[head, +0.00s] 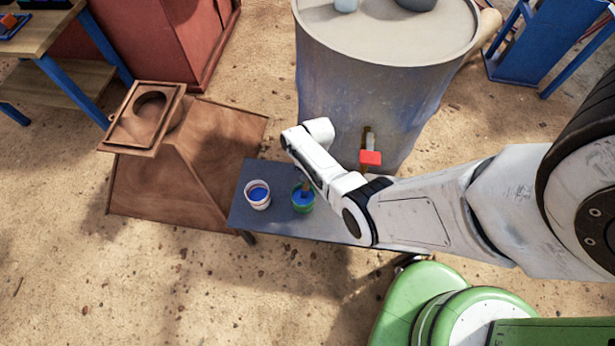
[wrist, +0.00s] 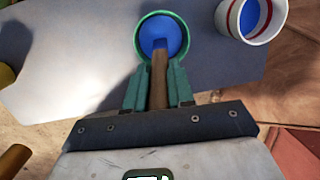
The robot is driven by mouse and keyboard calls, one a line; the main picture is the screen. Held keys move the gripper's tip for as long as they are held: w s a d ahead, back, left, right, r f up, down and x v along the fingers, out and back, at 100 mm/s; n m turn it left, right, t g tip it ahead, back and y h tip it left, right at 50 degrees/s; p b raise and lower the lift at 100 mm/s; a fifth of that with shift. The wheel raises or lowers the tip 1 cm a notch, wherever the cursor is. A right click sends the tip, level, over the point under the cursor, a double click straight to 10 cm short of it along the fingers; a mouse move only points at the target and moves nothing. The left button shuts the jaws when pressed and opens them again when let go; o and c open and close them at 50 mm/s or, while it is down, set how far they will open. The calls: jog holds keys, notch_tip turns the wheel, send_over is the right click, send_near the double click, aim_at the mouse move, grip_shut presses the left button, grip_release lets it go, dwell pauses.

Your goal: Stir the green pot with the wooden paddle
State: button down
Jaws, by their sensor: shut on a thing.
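The green pot (head: 303,209) stands on a grey bench, with blue contents inside. In the wrist view the green pot's rim (wrist: 139,38) is straight ahead of my gripper (wrist: 158,84). My gripper's teal fingers are shut on the wooden paddle (wrist: 159,66). The paddle's far end looks blue and lies within the pot's rim; how deep it reaches is hard to tell. In the head view a bit of the paddle (head: 306,187) shows above the pot, and my arm hides the fingers.
A white pot (head: 259,205) with blue contents and a red stripe (wrist: 264,30) stands close beside the green pot. The grey bench (head: 243,182) holds both. A large drum (head: 340,80) stands behind, a brown hopper shape (head: 150,190) at left. A red block (head: 371,158) shows beyond my arm.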

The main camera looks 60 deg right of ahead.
jog(key=shift+s+d+r+p, duration=0.1)
jog(key=shift+d+r+p, duration=0.2)
jog(key=shift+r+p, duration=1.05)
jog(key=shift+d+r+p, duration=0.25)
jog(key=shift+r+p, duration=0.75)
jog(key=shift+r, duration=0.5)
jog(key=shift+s+d+r+p, duration=0.1)
jog(key=shift+d+r+p, duration=0.2)
jog(key=shift+r+p, duration=1.05)
jog(key=shift+r, duration=0.2)
notch_tip(320, 180, up, 5)
jog(key=p, duration=0.4)
jog(key=shift+p, duration=0.35)
jog(key=shift+f, duration=0.15)
jog(key=shift+w+a, duration=0.1)
